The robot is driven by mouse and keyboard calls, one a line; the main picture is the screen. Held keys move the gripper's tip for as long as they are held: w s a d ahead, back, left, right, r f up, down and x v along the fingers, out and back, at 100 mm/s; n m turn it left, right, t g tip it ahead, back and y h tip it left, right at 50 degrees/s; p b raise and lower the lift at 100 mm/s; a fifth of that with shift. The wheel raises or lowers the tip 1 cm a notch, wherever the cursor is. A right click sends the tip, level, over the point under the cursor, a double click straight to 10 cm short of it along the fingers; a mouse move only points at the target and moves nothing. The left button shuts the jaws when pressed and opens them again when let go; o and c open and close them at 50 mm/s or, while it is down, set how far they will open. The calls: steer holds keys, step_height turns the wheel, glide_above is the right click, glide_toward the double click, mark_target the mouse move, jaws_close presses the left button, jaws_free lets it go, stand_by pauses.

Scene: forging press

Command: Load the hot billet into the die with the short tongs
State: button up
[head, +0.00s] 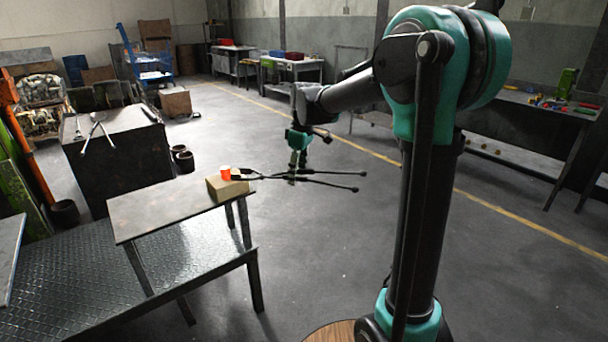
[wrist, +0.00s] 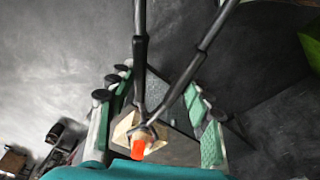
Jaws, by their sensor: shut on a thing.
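The hot billet (head: 226,174) glows orange-red on a tan block (head: 229,190) at the right end of a small bench. It also shows in the wrist view (wrist: 138,149). My gripper (head: 297,172) is shut on the short tongs (head: 325,182), to the right of the bench and beyond its edge. The tong handles point right; the jaws reach left to the billet. In the wrist view the tongs (wrist: 141,75) run between my fingers, jaws at the billet. I cannot tell whether they grip it. I cannot make out the die.
The small bench top (head: 160,208) is bare left of the block. A checker-plate platform (head: 80,285) lies under it. A dark cabinet (head: 118,160) behind holds more tongs (head: 97,132). Open floor (head: 330,250) lies to the right of the bench.

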steer(key=w+a, duration=0.2)
steer(key=a, duration=0.3)
steer(key=shift+w+a, duration=0.15)
steer(key=shift+w, duration=0.25)
steer(key=shift+o, duration=0.8)
jaws_close()
steer(key=shift+r, duration=0.1)
steer(key=shift+r, duration=2.45)
